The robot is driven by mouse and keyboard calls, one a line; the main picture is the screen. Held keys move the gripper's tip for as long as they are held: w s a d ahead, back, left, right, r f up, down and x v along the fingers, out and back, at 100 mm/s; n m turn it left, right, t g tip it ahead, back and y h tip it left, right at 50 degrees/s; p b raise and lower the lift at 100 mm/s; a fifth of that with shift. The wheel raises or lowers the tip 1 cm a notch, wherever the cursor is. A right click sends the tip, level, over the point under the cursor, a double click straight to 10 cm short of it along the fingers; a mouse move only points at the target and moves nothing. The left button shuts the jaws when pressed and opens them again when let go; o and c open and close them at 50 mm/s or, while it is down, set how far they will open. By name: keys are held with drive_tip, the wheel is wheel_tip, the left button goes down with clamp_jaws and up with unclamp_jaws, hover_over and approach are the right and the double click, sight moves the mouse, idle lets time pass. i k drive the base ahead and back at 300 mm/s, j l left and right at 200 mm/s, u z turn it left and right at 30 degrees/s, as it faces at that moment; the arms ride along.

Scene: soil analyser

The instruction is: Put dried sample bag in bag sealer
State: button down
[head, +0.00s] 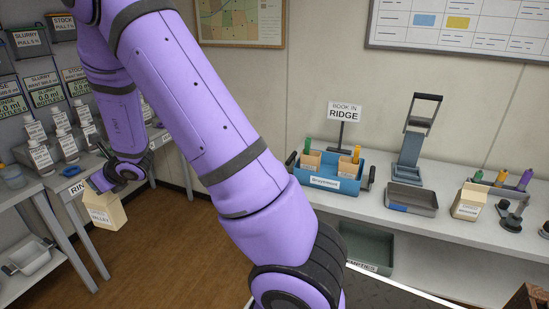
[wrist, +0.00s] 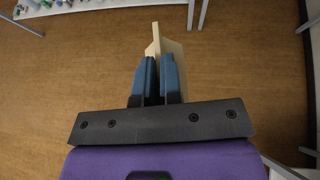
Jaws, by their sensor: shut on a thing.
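My gripper (head: 100,181) is at the left in the head view, shut on a cream paper bag (head: 103,211) with a white label that seems to read "VALLEY". The bag hangs in the air over the floor, apart from the benches. In the wrist view the blue fingers (wrist: 158,80) pinch the bag (wrist: 171,45), seen nearly edge-on. Another cream bag (head: 468,203), with a label too small to read surely, stands on the right bench. A grey-blue stand with a raised black handle (head: 411,150), possibly the bag sealer, stands at the back of that bench.
A blue crate (head: 333,184) with small bags stands below a "BOOK IN RIDGE" sign (head: 345,112). A grey tray (head: 411,201) lies before the stand. Labelled bottles (head: 41,157) fill the left bench. A green bin (head: 367,250) is below the right bench. Floor between benches is clear.

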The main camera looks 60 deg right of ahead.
sight(411, 157)
drive_tip(key=i+z, duration=0.25)
drive_tip(key=z, duration=0.15)
drive_tip(key=i+z, duration=0.35)
drive_tip(key=i+l+z, duration=0.1)
drive_tip(key=z, duration=0.3)
drive_tip(key=i+z, duration=0.15)
drive_tip(key=z, duration=0.25)
drive_tip(key=i+z, duration=0.1)
drive_tip(key=z, duration=0.3)
drive_tip(key=i+z, duration=0.25)
drive_tip(key=i+l, duration=0.05)
